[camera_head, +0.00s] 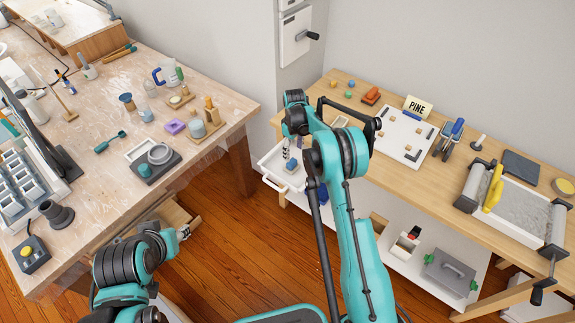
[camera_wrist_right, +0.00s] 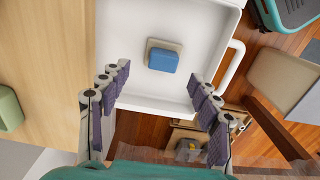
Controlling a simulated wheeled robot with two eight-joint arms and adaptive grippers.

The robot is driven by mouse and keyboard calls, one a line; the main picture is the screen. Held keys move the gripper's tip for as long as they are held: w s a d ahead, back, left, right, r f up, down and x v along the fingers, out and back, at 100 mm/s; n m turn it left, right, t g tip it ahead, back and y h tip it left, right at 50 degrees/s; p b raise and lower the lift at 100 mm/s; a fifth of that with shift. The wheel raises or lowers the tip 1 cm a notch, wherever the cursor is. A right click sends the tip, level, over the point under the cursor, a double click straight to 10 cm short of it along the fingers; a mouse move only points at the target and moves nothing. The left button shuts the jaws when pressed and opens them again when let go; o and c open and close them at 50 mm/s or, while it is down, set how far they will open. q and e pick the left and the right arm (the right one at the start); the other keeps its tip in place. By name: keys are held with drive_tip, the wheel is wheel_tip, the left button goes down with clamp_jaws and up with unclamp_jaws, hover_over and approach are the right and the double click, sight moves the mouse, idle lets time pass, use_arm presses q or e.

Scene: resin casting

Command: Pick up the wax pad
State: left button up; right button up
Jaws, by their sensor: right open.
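The wax pad, which I take to be the blue block on a beige base (camera_wrist_right: 163,56), lies in an open white drawer (camera_wrist_right: 204,28). In the head view the blue block (camera_head: 291,165) shows small inside the drawer (camera_head: 268,163). My right gripper (camera_wrist_right: 159,80) is open and empty, its purple-padded fingers spread to either side below the block in the wrist view. In the head view the right gripper (camera_head: 291,152) hangs over the drawer, partly hidden by its arm. My left gripper (camera_head: 183,232) is low beside the left table, mostly hidden by its wrist.
The left table (camera_head: 100,182) is crowded with cups and tools. Wooden floor lies between the tables.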

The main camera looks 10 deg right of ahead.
sight(292, 162)
drive_tip(key=f+b, duration=0.1)
drive_tip(key=f, duration=0.1)
drive_tip(key=f+b, duration=0.1)
drive_tip(key=f, duration=0.1)
drive_tip(key=f+b, duration=0.1)
drive_tip(key=f, duration=0.1)
drive_tip(key=shift+s+a+f, duration=0.1)
drive_tip(key=shift+a+f, duration=0.2)
drive_tip(key=shift+f, duration=0.4)
drive_tip(key=shift+r, duration=0.1)
drive_tip(key=shift+c, duration=1.3)
drive_tip(key=c, duration=0.9)
